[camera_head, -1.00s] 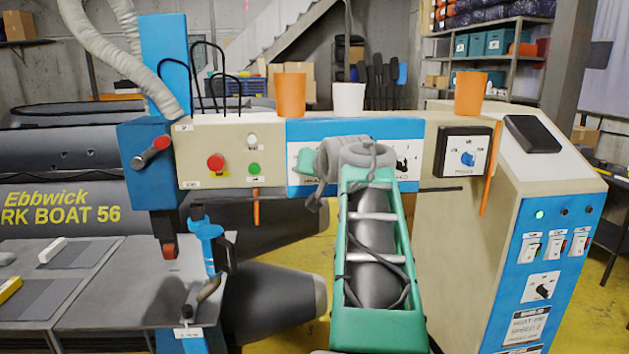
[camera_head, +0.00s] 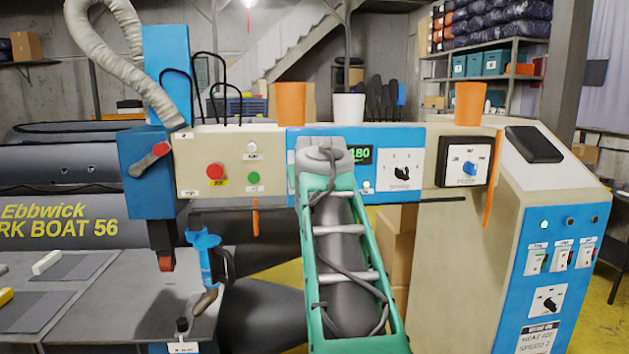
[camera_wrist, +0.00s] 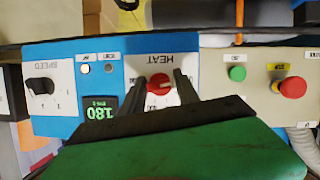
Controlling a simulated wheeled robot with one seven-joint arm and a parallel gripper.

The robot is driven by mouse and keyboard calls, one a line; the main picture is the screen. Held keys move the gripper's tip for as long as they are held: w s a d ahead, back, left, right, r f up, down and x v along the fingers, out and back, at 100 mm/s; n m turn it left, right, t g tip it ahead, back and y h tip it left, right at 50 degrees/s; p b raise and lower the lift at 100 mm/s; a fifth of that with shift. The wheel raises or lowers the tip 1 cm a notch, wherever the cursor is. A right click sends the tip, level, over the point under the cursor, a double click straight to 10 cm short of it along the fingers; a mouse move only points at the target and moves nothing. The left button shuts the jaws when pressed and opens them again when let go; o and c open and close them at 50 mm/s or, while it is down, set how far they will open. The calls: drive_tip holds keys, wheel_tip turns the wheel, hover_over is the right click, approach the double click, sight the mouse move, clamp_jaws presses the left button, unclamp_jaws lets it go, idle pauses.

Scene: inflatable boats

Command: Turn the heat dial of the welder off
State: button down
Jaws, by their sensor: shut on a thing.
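The welder's blue and cream control panel (camera_head: 375,132) spans the middle of the head view. The red heat dial (camera_wrist: 160,84) sits on a white plate marked HEAT in the wrist view, which shows the panel upside down. My gripper (camera_wrist: 161,82) is shut on this dial, one dark finger on each side of it. The fingers partly cover the scale, so I cannot read its setting. A display (camera_wrist: 101,110) beside it reads 180 in green; it also shows in the head view (camera_head: 360,155). My own arm hides the heat dial and fingertips in the head view.
The black speed dial (camera_head: 402,174) is right of the display in the head view. A red button (camera_head: 215,171) and a green button (camera_head: 253,178) are left of my arm. Orange (camera_head: 290,103) and white (camera_head: 348,107) cups stand on top of the panel.

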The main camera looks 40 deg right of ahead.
drive_tip(key=c, duration=0.9)
unclamp_jaws()
drive_tip(key=b+v, duration=0.1)
drive_tip(key=v, duration=0.6)
drive_tip(key=shift+s+a, duration=0.25)
drive_tip(key=shift+s, duration=0.05)
drive_tip(key=shift+r, duration=0.15)
